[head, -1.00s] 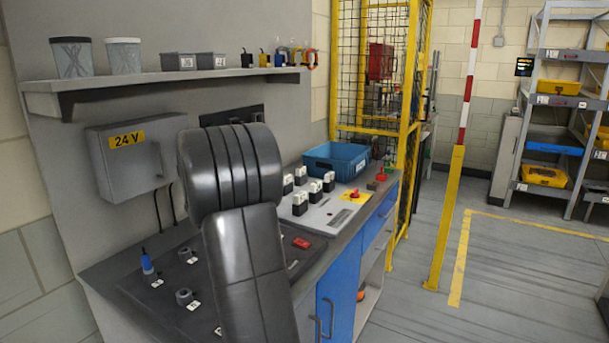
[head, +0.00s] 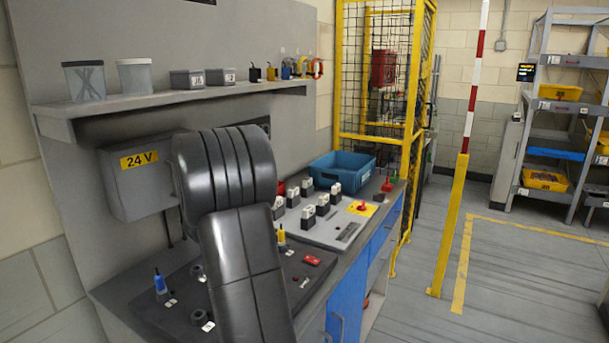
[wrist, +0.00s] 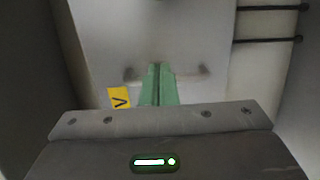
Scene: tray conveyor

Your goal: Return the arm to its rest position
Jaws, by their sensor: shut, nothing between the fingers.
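My gripper (wrist: 158,84) shows in the wrist view as two green fingers pressed together, with nothing between them. It points at a pale grey surface, with part of a yellow label (wrist: 119,97) to its left. In the head view my dark arm stands in front of the workbench and hides its middle. My gripper is hidden behind the arm there.
A grey 24 V box (head: 140,185) hangs on the wall beside my arm. A shelf (head: 180,98) with cups and small boxes runs above. The bench holds a blue bin (head: 342,170), a switch panel (head: 318,228) and a dark board (head: 150,303). Open floor lies right.

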